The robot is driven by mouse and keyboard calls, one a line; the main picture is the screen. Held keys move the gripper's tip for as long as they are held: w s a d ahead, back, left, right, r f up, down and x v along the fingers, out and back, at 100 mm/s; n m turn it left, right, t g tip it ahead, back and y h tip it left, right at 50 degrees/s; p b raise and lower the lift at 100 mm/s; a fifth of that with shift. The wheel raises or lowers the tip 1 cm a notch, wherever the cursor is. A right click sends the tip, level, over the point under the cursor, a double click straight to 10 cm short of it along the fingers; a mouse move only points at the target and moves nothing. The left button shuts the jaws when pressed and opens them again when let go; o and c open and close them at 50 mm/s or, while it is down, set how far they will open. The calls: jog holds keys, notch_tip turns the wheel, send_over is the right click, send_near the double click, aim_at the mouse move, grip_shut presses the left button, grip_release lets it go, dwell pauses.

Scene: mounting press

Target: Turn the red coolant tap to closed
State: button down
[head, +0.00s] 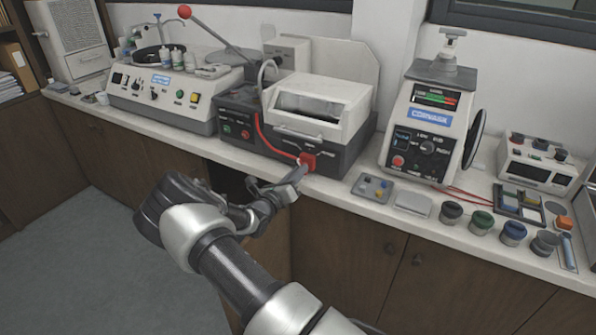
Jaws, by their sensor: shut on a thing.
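The red coolant tap (308,161) sits low on the front of the grey and white cutting machine (318,107), near the counter edge. A red hose (262,133) runs down the machine's front toward it. My gripper (300,170) reaches up from below, its fingertips at the tap. It is shut on the tap. The fingers and the tap's lower side overlap, so the exact angle of the tap's handle cannot be told.
The mounting press (414,148) stands right of the machine. A polishing machine (160,95) stands at left. The floor (75,255) is clear.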

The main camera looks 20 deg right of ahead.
jog(key=shift+n, duration=1.3)
jog(key=c, duration=1.8)
grip_release()
jog(key=shift+c, duration=0.2)
jog(key=p+v, duration=0.1)
jog(key=v, duration=1.6)
jog(key=shift+s+a, duration=0.2)
